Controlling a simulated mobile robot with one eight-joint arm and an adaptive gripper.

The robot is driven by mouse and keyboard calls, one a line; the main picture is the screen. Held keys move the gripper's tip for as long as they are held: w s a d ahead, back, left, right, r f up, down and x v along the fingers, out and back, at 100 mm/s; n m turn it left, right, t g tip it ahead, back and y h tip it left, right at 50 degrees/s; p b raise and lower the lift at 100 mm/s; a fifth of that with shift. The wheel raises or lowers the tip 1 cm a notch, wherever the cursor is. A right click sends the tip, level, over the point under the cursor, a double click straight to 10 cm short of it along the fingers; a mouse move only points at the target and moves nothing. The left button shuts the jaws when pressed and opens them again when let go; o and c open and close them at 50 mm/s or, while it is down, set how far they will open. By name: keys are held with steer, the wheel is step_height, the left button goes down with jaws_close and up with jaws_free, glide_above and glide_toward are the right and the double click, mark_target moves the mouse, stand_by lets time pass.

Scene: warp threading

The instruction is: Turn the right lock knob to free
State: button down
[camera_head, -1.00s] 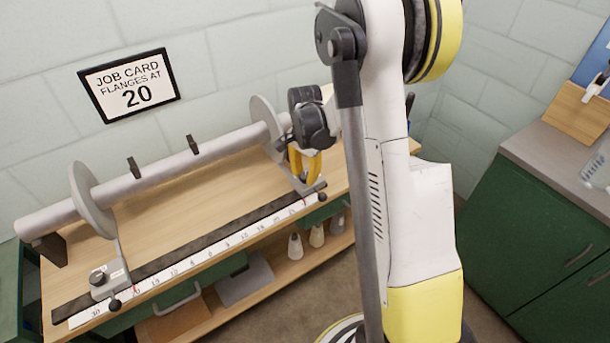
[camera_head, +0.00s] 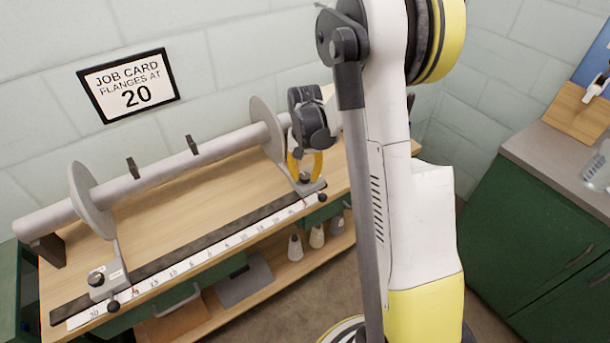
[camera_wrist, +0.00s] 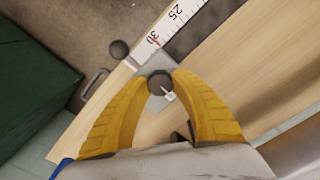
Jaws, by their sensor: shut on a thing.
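The right lock knob (camera_wrist: 159,85) is a small dark round knob with a white mark, on the grey right flange carriage. In the wrist view it lies between the yellow fingertips of my gripper (camera_wrist: 160,78), which are closed on its two sides. The left lock knob (camera_head: 97,278) is on the left carriage, far from my gripper.
The right flange (camera_head: 267,128) on the grey roller (camera_head: 160,174) stands close to my gripper. A white scale (camera_head: 190,268) runs along the bench front. A black ball handle (camera_wrist: 119,49) sticks out near the knob. A job card (camera_head: 128,84) on the wall reads 20.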

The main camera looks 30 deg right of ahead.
mark_target(305, 176)
stand_by(0.3)
steer(key=c, duration=1.1)
jaws_free()
steer(key=shift+o, duration=0.2)
step_height(305, 176, up, 12)
